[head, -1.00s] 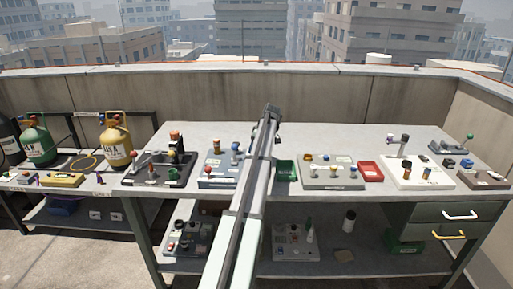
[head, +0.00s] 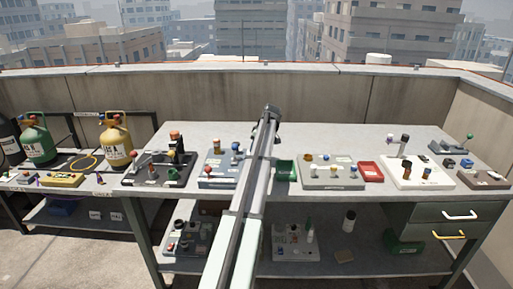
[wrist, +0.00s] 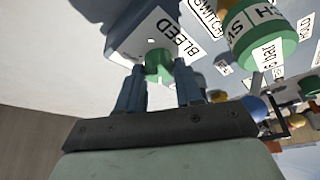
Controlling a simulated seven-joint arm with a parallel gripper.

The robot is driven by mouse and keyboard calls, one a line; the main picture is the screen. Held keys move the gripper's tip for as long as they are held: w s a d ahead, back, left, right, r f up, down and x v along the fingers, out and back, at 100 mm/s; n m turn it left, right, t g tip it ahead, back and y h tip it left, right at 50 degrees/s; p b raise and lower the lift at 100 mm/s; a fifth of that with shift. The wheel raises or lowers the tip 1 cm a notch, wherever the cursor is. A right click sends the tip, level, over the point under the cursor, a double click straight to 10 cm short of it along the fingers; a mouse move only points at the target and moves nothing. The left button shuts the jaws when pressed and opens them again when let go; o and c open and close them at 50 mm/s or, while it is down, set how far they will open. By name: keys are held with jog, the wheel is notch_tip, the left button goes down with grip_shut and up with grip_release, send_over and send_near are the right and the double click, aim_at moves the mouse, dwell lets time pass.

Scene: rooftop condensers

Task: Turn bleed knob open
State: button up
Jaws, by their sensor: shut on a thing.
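The bleed knob (wrist: 158,66) is green and sits beside a white label reading BLEED (wrist: 172,36) on a grey block, in the wrist view. My gripper (wrist: 157,80) has one dark blue finger on each side of the knob and is shut on it. How far the knob is turned cannot be told. In the head view my arm crosses the middle of the bench and hides the knob and my fingers.
In the wrist view a larger green-and-white labelled cylinder (wrist: 254,38) stands close to the right of my fingers. In the head view the bench (head: 340,140) carries several fixture boards, a red tray (head: 370,171) and a green bin (head: 286,170). Gas cylinders (head: 116,143) stand at left.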

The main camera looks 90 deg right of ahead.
jog(key=m, duration=0.2)
jog(key=m+g+h, duration=0.1)
jog(key=m, duration=0.1)
jog(key=shift+w+a+m, duration=0.15)
jog(key=shift+m, duration=0.15)
jog(key=m+g+h, duration=0.1)
jog(key=m+g, duration=0.1)
jog(key=m, duration=0.2)
jog(key=shift+w+m, duration=0.1)
jog(key=shift+m, duration=0.2)
jog(key=m+g, duration=0.1)
jog(key=m, duration=0.3)
jog(key=shift+w+g, duration=0.1)
jog(key=shift+g, duration=0.3)
jog(key=shift+w+m+g+y, duration=0.15)
jog(key=shift+m+g, duration=0.25)
jog(key=shift+m, duration=0.7)
jog(key=shift+s+m+g+y, duration=0.1)
jog(key=shift+m+g+y, duration=0.25)
jog(key=shift+m, duration=0.75)
jog(key=o, duration=1)
jog(key=shift+o, duration=0.2)
jog(key=v, duration=1.3)
jog(key=shift+w+r, duration=0.15)
jog(key=shift+r, duration=0.2)
